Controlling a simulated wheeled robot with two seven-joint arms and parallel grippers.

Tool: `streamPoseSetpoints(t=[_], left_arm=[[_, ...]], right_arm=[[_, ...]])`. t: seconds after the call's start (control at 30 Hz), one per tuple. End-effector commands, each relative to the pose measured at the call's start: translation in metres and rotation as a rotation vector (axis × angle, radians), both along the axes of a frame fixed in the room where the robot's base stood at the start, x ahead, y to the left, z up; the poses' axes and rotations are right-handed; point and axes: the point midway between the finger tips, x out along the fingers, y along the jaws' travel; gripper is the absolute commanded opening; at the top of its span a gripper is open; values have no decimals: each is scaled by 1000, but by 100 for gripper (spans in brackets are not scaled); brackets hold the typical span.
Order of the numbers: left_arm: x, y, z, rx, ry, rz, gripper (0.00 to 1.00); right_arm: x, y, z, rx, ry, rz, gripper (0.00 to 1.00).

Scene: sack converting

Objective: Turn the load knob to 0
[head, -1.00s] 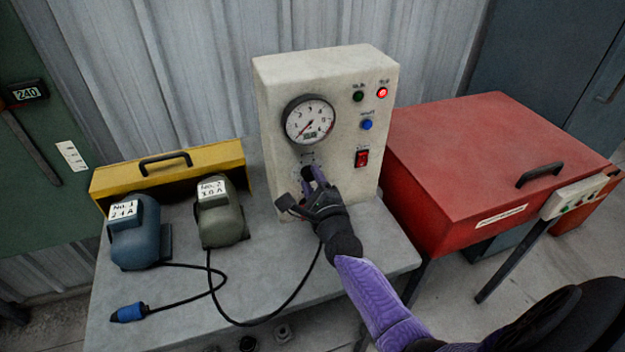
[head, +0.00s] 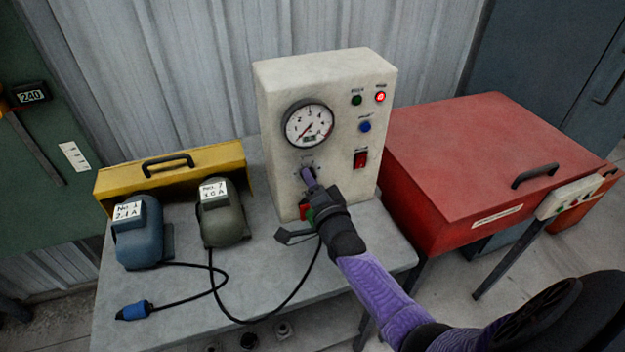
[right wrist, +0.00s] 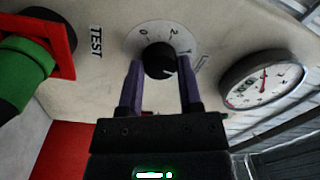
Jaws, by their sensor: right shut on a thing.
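The load knob (right wrist: 158,60) is a round black knob on a pale dial plate marked 0 and 2, on the front of the cream test box (head: 272,110). A small light mark shows on its lower right side in the right wrist view, away from the 0. My right gripper (head: 308,177) is at the knob below the gauge. In the wrist view its purple fingers (right wrist: 161,78) stand on either side of the knob, shut on it. In the head view the gripper hides most of the knob. My left gripper is not in view.
The gauge (head: 308,124) above the knob has its needle at lower left. A green plug (right wrist: 27,75) sits in a red-framed socket marked TEST. A red lamp (head: 381,97) is lit. Two motors, blue (head: 140,245) and grey-green (head: 222,228), stand left; a red cabinet (head: 470,160) stands right.

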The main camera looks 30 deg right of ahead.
Motion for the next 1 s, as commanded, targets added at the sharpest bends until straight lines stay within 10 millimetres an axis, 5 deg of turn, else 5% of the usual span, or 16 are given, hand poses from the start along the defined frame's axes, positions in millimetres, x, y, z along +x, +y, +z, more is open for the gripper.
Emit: streamPoseSetpoints(t=[1.0], left_arm=[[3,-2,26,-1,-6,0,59]], right_arm=[[-1,-1,0,-932,229,2,0]])
